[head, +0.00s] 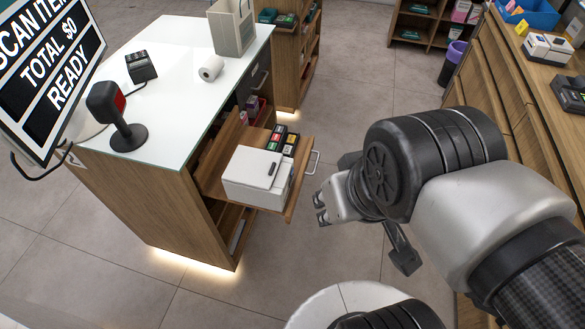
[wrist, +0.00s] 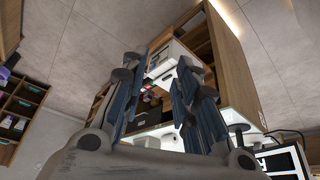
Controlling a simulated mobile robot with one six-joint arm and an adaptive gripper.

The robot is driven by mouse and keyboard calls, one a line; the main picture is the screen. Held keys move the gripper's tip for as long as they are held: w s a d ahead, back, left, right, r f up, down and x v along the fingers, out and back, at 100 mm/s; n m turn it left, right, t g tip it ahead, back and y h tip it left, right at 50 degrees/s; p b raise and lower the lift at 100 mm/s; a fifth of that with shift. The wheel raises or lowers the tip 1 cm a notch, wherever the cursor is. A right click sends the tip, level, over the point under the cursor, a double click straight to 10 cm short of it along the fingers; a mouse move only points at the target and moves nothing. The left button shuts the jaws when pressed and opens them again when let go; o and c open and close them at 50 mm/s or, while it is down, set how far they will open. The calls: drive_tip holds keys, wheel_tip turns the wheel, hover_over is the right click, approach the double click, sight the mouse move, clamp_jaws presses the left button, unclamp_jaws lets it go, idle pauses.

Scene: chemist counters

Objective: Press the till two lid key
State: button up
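A white box-shaped unit (head: 257,178) with a pale lid and a small dark bar on top sits on a pulled-out wooden drawer (head: 292,205) of the near counter. Behind it stand small dark blocks with green, red and yellow faces (head: 280,138). I cannot tell which part is the till two lid key. My gripper (head: 322,207) is just right of the drawer, apart from it, pointing toward it. In the wrist view, the gripper fingers (wrist: 157,105) are spread with nothing between them. The white unit (wrist: 168,60) shows beyond them, partly hidden.
The white counter top (head: 175,50) holds a black scanner on a stand (head: 104,100), a card terminal (head: 140,66), a paper roll (head: 211,68) and a bag (head: 232,27). A screen (head: 45,75) reads "TOTAL $0 READY". A drawer handle (head: 314,161) sticks out. Floor (head: 345,100) is clear.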

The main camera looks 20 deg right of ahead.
clamp_jaws()
idle(1.3)
